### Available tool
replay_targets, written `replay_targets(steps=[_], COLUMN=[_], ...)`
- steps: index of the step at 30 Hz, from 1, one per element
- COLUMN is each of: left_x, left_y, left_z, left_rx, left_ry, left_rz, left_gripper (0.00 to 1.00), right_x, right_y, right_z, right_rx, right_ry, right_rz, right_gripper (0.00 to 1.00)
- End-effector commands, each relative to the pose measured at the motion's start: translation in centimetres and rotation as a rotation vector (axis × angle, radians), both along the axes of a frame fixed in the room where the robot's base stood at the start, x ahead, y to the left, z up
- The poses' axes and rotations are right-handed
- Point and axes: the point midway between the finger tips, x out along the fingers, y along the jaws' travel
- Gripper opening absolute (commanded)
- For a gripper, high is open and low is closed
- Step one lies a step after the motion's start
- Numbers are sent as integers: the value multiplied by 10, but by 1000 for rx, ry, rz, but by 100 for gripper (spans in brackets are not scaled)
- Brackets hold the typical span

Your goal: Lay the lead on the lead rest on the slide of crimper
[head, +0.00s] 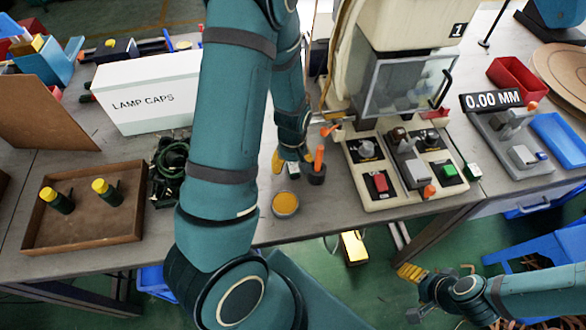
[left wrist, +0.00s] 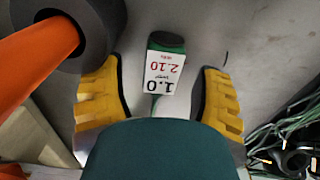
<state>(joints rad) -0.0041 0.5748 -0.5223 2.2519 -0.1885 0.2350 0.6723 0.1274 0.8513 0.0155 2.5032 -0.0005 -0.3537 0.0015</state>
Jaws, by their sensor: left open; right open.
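The crimper, marked 1 (head: 400,25), stands at the back with a clear guard over it. Its grey slide (head: 411,168) runs forward on the base between dark plates; I cannot make out the lead rest. A coil of dark green leads (head: 170,165) lies left of my left arm. My left gripper (head: 292,160) is open, low over the bench left of the crimper. My right gripper (head: 412,272) is open and empty, in front of the bench.
An orange handle (head: 319,157) stands in a dark holder (head: 315,175) beside my left gripper. An orange-topped round tin (head: 285,204) is near the front edge. A wooden tray (head: 130,231) holds two yellow-capped parts. A gauge reading 0.00 MM (head: 492,100) stands right.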

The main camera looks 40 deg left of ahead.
Motion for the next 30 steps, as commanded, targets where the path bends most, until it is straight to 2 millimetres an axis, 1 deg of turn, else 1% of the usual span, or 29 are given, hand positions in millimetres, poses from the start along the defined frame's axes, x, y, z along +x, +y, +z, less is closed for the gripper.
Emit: replay_targets(steps=[5, 6, 8, 9, 11, 12, 24, 30], left_x=[0, 0, 0, 0, 0, 0, 0, 3], left_y=[0, 0, 0, 0, 0, 0, 0, 2], left_z=[1, 1, 1, 1, 1, 1, 1, 9], left_rx=[0, 0, 0, 0, 0, 0, -1, 0], left_ry=[-1, -1, -1, -1, -1, -1, -1, -1], left_rz=[0, 0, 0, 0, 0, 0, 0, 0], left_gripper=[66, 61, 40, 26, 5, 0, 0, 0], right_x=[0, 0, 0, 0, 0, 0, 0, -1], right_y=[0, 0, 0, 0, 0, 0, 0, 0], right_z=[1, 1, 1, 1, 1, 1, 1, 8], right_rx=[0, 0, 0, 0, 0, 0, 0, 0], right_ry=[-1, -1, -1, -1, -1, -1, 0, 2], right_rz=[0, 0, 0, 0, 0, 0, 0, 1], right_gripper=[64, 64, 64, 64, 64, 64, 64, 64])
